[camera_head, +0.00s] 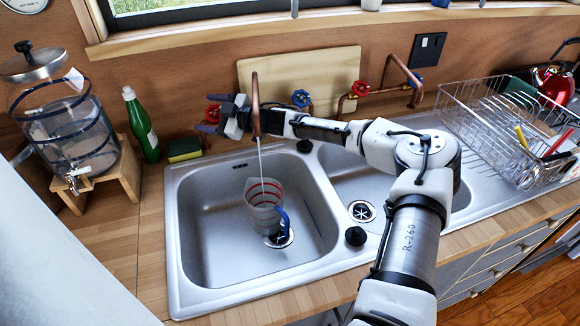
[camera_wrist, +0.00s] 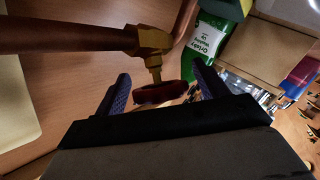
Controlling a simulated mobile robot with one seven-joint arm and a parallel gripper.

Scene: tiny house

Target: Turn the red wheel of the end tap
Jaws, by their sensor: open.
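The red wheel (camera_wrist: 160,93) of the end tap sits on a brass stem in the wrist view, between the two purple fingers of my gripper (camera_wrist: 158,76). The fingers are open, with a gap visible on each side of the wheel. In the head view my gripper (camera_head: 209,114) reaches the left end of the copper tap, and the red wheel (camera_head: 212,114) shows partly between its fingers. The copper spout (camera_head: 255,100) stands upright, and a thin stream of water falls from it into a measuring jug (camera_head: 263,205) in the left sink basin.
A blue wheel (camera_head: 301,98) and another tap's red wheel (camera_head: 360,88) are to the right. A green bottle (camera_head: 141,125), sponge (camera_head: 184,149) and glass dispenser (camera_head: 72,125) stand to the left. A cutting board (camera_head: 320,72) leans behind the tap. A wire dish rack (camera_head: 500,115) is far right.

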